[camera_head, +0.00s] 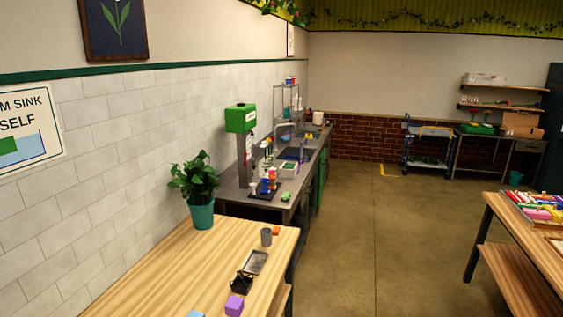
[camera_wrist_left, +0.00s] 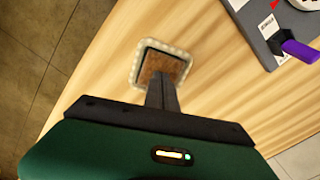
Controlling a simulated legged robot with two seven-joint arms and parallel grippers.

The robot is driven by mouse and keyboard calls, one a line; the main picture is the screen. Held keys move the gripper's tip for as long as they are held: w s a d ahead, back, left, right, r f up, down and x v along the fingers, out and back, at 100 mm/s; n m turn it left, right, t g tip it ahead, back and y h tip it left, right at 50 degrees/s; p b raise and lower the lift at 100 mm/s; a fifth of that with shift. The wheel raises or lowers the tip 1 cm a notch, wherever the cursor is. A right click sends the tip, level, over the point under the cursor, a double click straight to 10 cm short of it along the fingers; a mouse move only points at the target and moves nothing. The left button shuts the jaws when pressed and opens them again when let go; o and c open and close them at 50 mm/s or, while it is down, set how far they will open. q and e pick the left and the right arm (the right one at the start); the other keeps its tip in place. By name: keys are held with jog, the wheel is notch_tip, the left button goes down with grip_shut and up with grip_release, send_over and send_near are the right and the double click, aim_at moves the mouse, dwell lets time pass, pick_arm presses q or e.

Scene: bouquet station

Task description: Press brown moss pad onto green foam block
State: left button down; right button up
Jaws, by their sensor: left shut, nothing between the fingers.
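In the left wrist view a brown square pad (camera_wrist_left: 170,64), which looks like the moss pad, lies inside a pale beaded rim (camera_wrist_left: 138,66) on a wooden table. My left gripper (camera_wrist_left: 161,78) is shut and empty, with its fingers over the near side of the pad. The fingers hide part of the pad, and I cannot tell whether they touch it. I cannot make out the green foam block for certain in either view. Neither gripper shows in the head view.
In the wrist view a grey box (camera_wrist_left: 262,24) and a purple-and-black tool (camera_wrist_left: 299,50) lie at upper right.

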pick_arm(q)
jog(key=shift+r+p, duration=2.5)
jog(key=shift+r, duration=0.75)
jog(key=shift+f, duration=0.1)
jog(key=s+d+f+m+t+b, duration=0.1)
jog(key=s+d+b, duration=0.1)
jog(key=d+b, duration=0.4)
jog(key=s+d+f+m+t+b, duration=0.1)
jog(key=s+d+b, duration=0.2)
jog(key=d+b, duration=0.4)
jog(key=shift+s+d+m+t, duration=0.15)
jog(key=shift+d+m+t, duration=0.25)
jog(key=shift+d, duration=0.05)
jog(key=shift+s, duration=0.1)
